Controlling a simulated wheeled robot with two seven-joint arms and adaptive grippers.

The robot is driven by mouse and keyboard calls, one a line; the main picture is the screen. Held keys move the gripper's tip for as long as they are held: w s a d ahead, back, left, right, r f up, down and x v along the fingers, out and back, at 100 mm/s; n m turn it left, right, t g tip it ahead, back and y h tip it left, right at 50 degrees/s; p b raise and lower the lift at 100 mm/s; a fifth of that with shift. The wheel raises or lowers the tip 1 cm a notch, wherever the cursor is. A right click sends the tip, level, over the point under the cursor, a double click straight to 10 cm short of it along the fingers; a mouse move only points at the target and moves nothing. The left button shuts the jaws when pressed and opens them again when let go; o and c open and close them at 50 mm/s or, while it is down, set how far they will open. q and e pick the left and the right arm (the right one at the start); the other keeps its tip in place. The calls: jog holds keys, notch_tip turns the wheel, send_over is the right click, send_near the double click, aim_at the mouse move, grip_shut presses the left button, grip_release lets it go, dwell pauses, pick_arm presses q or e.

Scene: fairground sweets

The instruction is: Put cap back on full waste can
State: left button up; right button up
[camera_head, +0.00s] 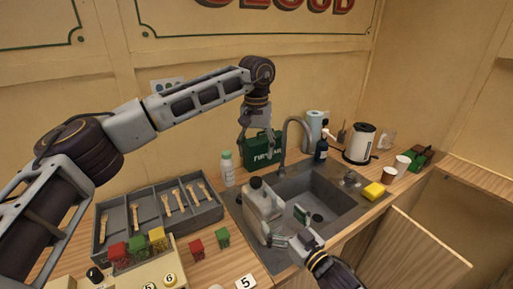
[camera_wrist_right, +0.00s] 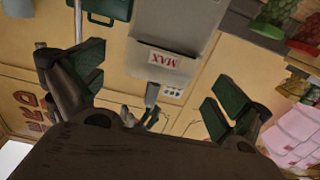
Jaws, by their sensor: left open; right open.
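The waste can (camera_head: 263,212) is a light grey canister standing at the left edge of the sink, with a dark round part (camera_head: 256,183) on top. I cannot tell whether that is the cap or the open mouth. In the right wrist view the can (camera_wrist_right: 180,30) appears upside down with a MAX label. My right gripper (camera_head: 290,228) is open and empty, close to the can's lower right side; its spread fingers (camera_wrist_right: 155,90) also show in the wrist view. My left gripper (camera_head: 244,149) is open, pointing down above and behind the can, in front of the green case.
The sink (camera_head: 325,188) with its tap (camera_head: 288,135) lies right of the can. A green case (camera_head: 266,150) and a white bottle (camera_head: 227,168) stand behind. A yellow sponge (camera_head: 374,191) is right.

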jog(key=shift+v, duration=2.5)
